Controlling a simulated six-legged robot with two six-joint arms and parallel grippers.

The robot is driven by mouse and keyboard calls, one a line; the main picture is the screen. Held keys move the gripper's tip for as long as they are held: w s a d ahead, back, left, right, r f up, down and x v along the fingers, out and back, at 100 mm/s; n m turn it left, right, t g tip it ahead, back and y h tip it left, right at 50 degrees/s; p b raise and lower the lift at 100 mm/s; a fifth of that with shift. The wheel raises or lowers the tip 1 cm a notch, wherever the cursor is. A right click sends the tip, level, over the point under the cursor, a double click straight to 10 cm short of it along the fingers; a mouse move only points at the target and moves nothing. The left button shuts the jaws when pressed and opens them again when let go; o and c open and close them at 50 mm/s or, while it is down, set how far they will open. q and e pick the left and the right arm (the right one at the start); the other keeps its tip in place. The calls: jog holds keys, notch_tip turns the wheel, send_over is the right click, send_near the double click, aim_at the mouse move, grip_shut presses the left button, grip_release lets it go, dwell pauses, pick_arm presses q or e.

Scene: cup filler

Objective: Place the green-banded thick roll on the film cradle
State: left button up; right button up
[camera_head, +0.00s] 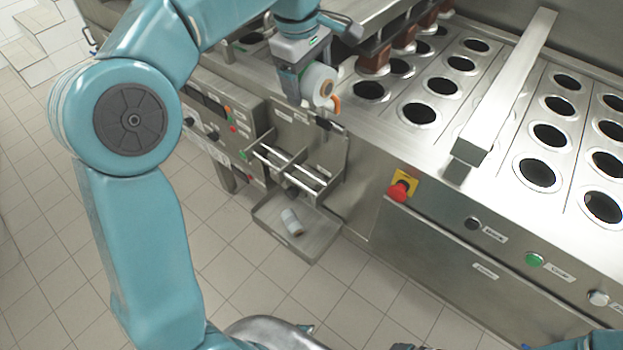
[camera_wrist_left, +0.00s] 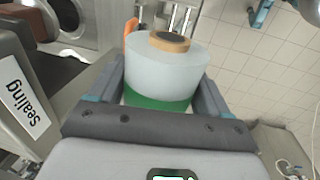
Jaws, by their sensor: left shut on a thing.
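The green-banded thick roll (camera_wrist_left: 165,70) is a pale white roll with a brown core and a green band near the palm. My left gripper (camera_wrist_left: 155,96) is shut on it, one finger on each side. In the head view the roll (camera_head: 319,84) is held in the air above and to the right of the film cradle, apart from it. The film cradle (camera_head: 292,168) is a metal bracket with two bright parallel rods on the machine's front. Its rods seem to show beyond the roll in the left wrist view. My right gripper is not seen.
A tray (camera_head: 312,246) below the cradle holds a small pale roll (camera_head: 291,222). An orange part (camera_head: 335,104) shows beside the held roll. A red emergency button (camera_head: 398,191) sits on the machine's front at right. The cradle rods look empty.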

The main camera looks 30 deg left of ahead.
pick_arm(q)
notch_tip(320, 180, down, 27)
jog(key=b, duration=0.2)
jog(key=shift+a+b, duration=0.3)
jog(key=shift+b, duration=0.05)
